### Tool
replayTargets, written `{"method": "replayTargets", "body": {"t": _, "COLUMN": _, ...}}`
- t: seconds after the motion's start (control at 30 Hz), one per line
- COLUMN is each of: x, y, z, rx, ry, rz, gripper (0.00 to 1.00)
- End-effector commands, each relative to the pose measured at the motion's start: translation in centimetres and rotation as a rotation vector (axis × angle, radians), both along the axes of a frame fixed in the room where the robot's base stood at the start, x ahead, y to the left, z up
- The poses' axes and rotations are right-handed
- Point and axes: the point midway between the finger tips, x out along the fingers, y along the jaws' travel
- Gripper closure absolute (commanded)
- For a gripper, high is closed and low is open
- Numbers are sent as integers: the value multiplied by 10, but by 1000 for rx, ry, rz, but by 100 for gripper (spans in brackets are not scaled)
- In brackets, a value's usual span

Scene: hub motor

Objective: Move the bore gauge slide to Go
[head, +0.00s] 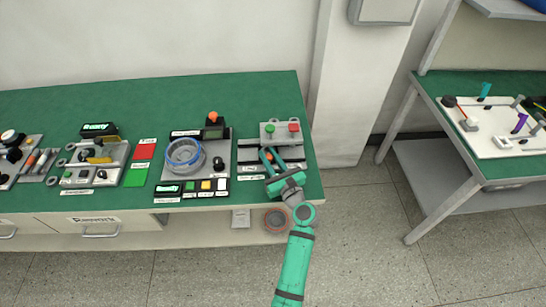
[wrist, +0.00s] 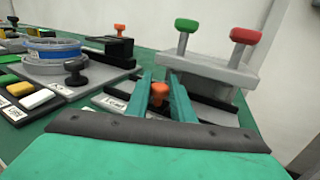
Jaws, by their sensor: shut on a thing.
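A small orange knob (wrist: 159,93) stands on a dark track at the right end of the green bench; I take it to be the bore gauge slide's handle. My gripper (wrist: 159,86) has its two teal fingers around this knob, one on each side, and is shut on it. In the head view my gripper (head: 268,156) reaches over the bench's front edge to the track. White labels lie beside the track, but I cannot read which says Go. The track under the fingers is partly hidden.
Behind the track stands a grey block (head: 281,132) with a green knob (wrist: 187,25) and a red knob (wrist: 244,36). To the left is a plate with a blue-rimmed ring (head: 184,154), a black knob (wrist: 75,68) and coloured buttons. The bench's right edge is close.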

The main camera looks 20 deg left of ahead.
Motion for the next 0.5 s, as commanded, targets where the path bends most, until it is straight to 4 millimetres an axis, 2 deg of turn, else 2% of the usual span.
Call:
{"method": "replayTargets", "body": {"t": 0.43, "x": -1, "y": 4, "z": 0, "rx": 1, "ry": 1, "rz": 17, "gripper": 100}}
{"method": "replayTargets", "body": {"t": 0.47, "x": -1, "y": 4, "z": 0, "rx": 1, "ry": 1, "rz": 17, "gripper": 74}}
{"method": "replayTargets", "body": {"t": 0.5, "x": -1, "y": 4, "z": 0, "rx": 1, "ry": 1, "rz": 18, "gripper": 64}}
